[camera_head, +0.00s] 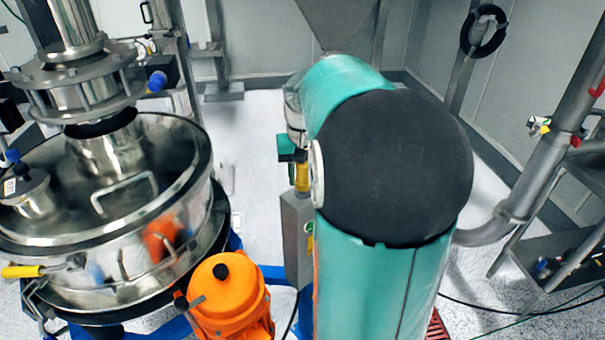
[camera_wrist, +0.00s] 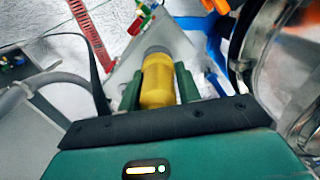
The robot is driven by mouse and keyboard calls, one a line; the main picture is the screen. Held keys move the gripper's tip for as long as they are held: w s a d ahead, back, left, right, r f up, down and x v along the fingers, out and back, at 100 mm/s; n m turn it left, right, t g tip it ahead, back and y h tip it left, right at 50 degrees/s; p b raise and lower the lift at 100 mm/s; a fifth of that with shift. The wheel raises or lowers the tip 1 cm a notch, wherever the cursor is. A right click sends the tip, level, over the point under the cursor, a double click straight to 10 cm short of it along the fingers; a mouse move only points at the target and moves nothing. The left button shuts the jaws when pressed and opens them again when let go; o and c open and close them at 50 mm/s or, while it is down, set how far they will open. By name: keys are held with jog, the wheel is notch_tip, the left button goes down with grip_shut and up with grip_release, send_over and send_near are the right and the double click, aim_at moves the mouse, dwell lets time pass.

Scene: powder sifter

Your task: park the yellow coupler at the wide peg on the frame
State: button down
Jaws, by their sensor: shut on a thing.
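The yellow coupler (camera_wrist: 158,88) is a short yellow cylinder with a grey far end. In the wrist view it sits between the two dark green fingers of my gripper (camera_wrist: 158,80), which are shut on it. In the head view a small yellow part (camera_head: 302,178), seemingly the coupler, shows beside the green fingers (camera_head: 289,150), left of my large teal arm. The arm hides most of the gripper there. A grey box (camera_head: 296,235) stands just below the coupler in that view; I cannot tell whether they touch. I cannot make out the wide peg.
The steel sifter (camera_head: 190,215) stands at the left, with an orange motor (camera_head: 228,295) at its front right. Blue frame bars (camera_head: 272,272) run beside the motor. A black ring (camera_head: 483,30) hangs on a post behind. Steel pipework (camera_head: 540,170) is at the right. White floor (camera_head: 250,130) shows behind.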

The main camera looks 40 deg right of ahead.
jog(key=shift+f, duration=0.8)
dwell(0.4)
jog(key=c, duration=0.9)
grip_release()
notch_tip(320, 180, up, 14)
jog(key=shift+s+f, duration=0.1)
